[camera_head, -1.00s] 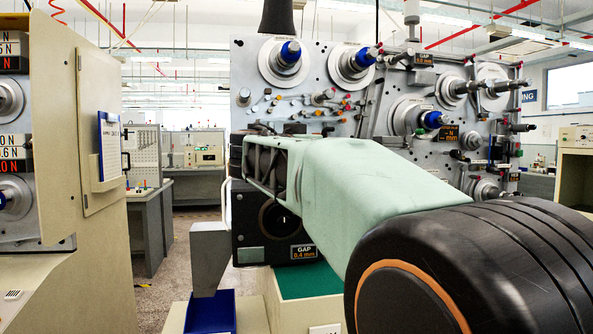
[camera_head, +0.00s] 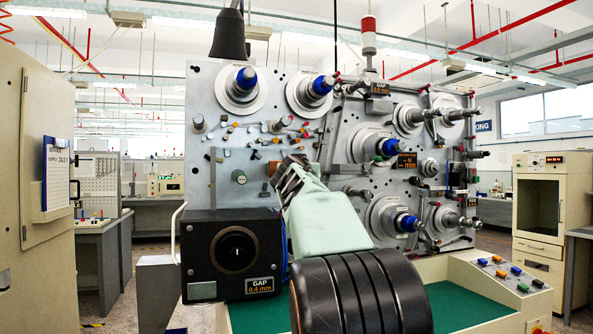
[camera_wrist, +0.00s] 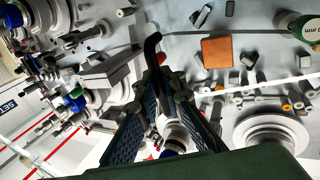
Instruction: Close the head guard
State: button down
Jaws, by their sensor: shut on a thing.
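The black head box (camera_head: 231,255) with a round opening and a "GAP 0.4 mm" label is at the lower left of the winding machine (camera_head: 230,140). A white bent handle (camera_head: 176,235) stands at its left side. My gripper (camera_head: 287,166) is in front of the machine's panel, right of and above the box. In the wrist view my gripper (camera_wrist: 158,75) has its fingers closed around a black bent bar (camera_wrist: 152,46), whose upper end curves over. I cannot tell for sure which part is the guard; my arm hides some of the panel behind it.
Spools with blue hubs (camera_head: 242,85) and small pegs stick out of the panel around my gripper. A green-topped bench (camera_head: 455,305) with a button box (camera_head: 505,270) is at the lower right. A beige cabinet (camera_head: 35,190) stands at the left. The aisle beyond it is open.

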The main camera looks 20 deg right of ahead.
jog(key=shift+a+p+x, duration=0.15)
jog(key=shift+p+x, duration=0.2)
jog(key=shift+x, duration=0.65)
jog(key=shift+a+p+x, duration=0.2)
jog(key=shift+p+x, duration=0.15)
jog(key=shift+x, duration=0.65)
jog(key=shift+w, duration=0.2)
jog(key=c, duration=2.1)
grip_release()
jog(key=shift+a, duration=0.1)
jog(key=shift+s+a, duration=0.4)
jog(key=shift+d+v, duration=0.1)
jog(key=shift+v, duration=2.6)
jog(key=shift+d+v, duration=0.15)
jog(key=shift+v, duration=2.5)
jog(key=shift+s+f, duration=0.1)
jog(key=shift+s, duration=0.1)
